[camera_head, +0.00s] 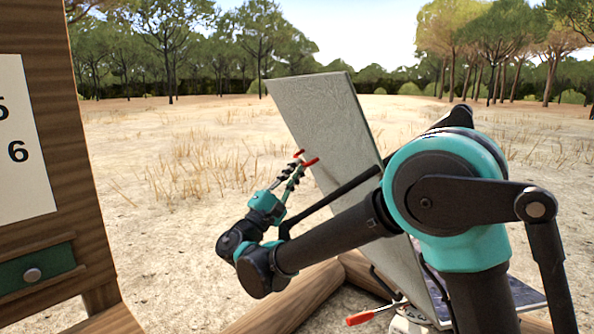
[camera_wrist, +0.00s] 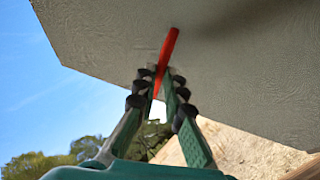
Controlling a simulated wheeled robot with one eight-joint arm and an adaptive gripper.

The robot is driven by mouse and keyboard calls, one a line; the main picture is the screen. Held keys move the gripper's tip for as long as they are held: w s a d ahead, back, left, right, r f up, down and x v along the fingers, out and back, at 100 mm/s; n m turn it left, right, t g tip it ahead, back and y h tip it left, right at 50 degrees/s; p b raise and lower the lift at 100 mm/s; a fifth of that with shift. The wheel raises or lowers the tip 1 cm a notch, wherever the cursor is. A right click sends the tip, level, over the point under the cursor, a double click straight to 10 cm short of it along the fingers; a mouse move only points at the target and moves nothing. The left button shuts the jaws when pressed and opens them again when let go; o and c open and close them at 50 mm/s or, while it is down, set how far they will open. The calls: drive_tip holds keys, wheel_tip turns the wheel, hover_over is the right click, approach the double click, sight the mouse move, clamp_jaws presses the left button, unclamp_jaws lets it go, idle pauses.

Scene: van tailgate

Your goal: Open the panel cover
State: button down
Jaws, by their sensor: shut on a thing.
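The panel cover (camera_head: 318,112) is a pale grey slab. In the head view it stands steeply tilted, its top leaning left, and its lower part is partly hidden by my arm. In the wrist view its textured face (camera_wrist: 110,35) fills the upper part. My gripper (camera_head: 297,166) is at the left side of the cover, near mid-height. In the wrist view my gripper (camera_wrist: 164,75) is shut on a red handle (camera_wrist: 170,48) at the cover's face. Red ends of this handle (camera_head: 311,162) show beside the fingers in the head view.
A red-tipped lever (camera_head: 362,318) lies low near the cover's base. A dark glossy surface (camera_head: 525,292) is at lower right, mostly behind my arm. Wooden logs (camera_head: 285,300) lie on the ground. A wooden cabinet (camera_head: 80,190) stands at left. Open sandy ground lies behind.

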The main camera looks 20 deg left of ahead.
drive_tip(key=c, duration=1.6)
unclamp_jaws()
drive_tip(key=shift+s+a, duration=0.1)
drive_tip(key=v, duration=1.2)
